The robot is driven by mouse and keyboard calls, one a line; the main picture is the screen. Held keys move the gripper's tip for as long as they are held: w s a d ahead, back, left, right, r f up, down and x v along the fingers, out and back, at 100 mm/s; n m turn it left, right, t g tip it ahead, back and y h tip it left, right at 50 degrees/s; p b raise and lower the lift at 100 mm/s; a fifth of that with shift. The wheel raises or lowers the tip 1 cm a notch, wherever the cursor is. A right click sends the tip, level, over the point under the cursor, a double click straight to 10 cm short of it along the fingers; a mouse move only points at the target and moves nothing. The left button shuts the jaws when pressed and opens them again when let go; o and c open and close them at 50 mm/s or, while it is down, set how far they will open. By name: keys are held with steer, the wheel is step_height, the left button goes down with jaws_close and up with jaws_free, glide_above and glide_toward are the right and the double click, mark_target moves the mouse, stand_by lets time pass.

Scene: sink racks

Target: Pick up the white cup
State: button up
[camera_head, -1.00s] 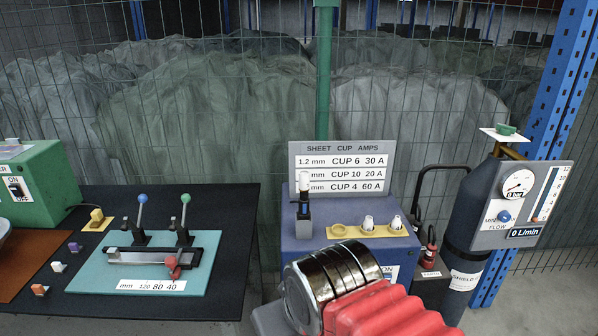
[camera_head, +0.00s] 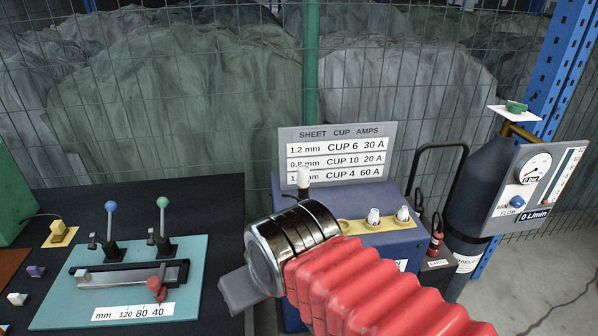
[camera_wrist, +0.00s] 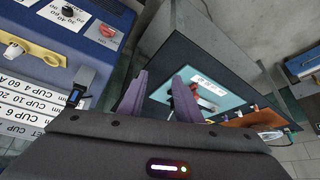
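Two small white cups stand on the yellow holder (camera_head: 347,226) on the blue box, a left one (camera_head: 373,216) and a right one (camera_head: 403,214). A third white cup-like piece (camera_head: 303,177) tops the dark upright torch at the box's left side. In the wrist view a white piece (camera_wrist: 13,50) shows on the yellow holder (camera_wrist: 38,52) at the left edge. My gripper (camera_wrist: 156,98) has two purple fingers, apart with nothing between them, pointing toward the dark table. In the head view my arm hides much of the gripper and the front of the blue box.
A sign of cup sizes and amps (camera_head: 337,155) stands behind the blue box (camera_head: 393,242). A gas cylinder with a gauge panel (camera_head: 531,186) is at right. The dark table (camera_head: 213,200) holds a teal lever plate (camera_head: 122,255) and small coloured blocks.

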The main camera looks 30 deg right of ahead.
steer(key=shift+o, duration=0.4)
steer(key=shift+o, duration=1.4)
steer(key=shift+w+d+r, duration=0.2)
steer(key=shift+w+r, duration=0.1)
steer(key=shift+r, duration=0.05)
steer(key=shift+o, duration=0.2)
steer(key=w+d+r+m+h, duration=0.1)
steer(key=w+d+r+m, duration=0.1)
steer(key=w+d+r, duration=0.6)
steer(key=shift+w+r+g, duration=0.25)
steer(key=shift+r+g, duration=0.15)
steer(key=shift+r, duration=0.3)
steer(key=m+h, duration=0.1)
steer(key=m, duration=0.2)
glide_toward(304, 169)
step_height(304, 169, up, 4)
steer(key=shift+s+a+f+g, duration=0.25)
steer(key=shift+s+a+g, duration=0.05)
steer(key=shift+f, duration=0.1)
steer(key=x, duration=0.8)
steer(key=shift+f, duration=0.2)
steer(key=shift+w+f, duration=0.1)
